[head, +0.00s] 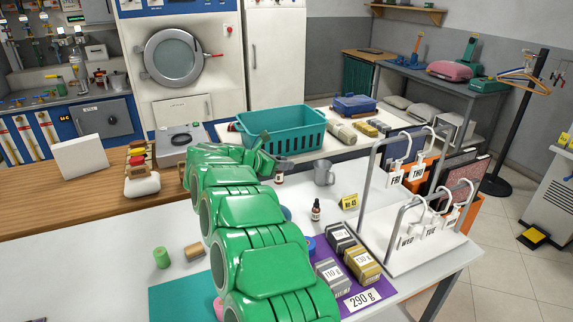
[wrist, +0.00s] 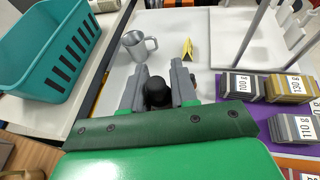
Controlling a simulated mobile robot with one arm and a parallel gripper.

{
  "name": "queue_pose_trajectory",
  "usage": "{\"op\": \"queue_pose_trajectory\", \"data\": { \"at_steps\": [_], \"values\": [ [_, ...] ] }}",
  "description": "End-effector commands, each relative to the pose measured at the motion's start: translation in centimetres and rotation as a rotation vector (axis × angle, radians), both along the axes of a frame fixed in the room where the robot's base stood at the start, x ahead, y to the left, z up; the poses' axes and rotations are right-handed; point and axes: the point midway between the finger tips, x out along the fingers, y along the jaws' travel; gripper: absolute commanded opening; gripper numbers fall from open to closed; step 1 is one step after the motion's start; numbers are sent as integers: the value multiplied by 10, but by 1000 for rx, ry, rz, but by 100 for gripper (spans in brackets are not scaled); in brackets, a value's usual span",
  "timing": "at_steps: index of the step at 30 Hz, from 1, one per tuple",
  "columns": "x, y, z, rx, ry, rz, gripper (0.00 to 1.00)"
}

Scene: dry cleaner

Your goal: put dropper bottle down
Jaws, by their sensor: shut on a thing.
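My gripper (head: 268,160) is shut on a dark dropper bottle (head: 279,178) at the far edge of the white table. In the wrist view, the bottle's black bulb (wrist: 156,93) shows between the two grey fingers (wrist: 160,90), and its lower part is hidden. In the head view, the held bottle looks upright, but I cannot tell if its base touches a surface. A second dropper bottle (head: 316,210), brown with a black top and a pale label, stands upright on the white table, right of and nearer than my gripper.
A grey mug (head: 324,173) and a yellow number sign (head: 349,202) stand close by on the right. Labelled weights (head: 333,275) sit on a purple mat (head: 375,299). A teal basket (head: 282,132) is behind my gripper. White table (head: 180,220) left of my arm is mostly clear.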

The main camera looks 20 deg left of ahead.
Motion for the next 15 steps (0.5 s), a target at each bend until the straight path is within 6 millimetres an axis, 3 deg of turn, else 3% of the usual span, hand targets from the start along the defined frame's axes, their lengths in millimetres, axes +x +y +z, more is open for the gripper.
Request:
{"op": "queue_pose_trajectory", "data": {
  "at_steps": [15],
  "values": [
    [-9,29,-14,-2,0,-51,0]
  ]
}}
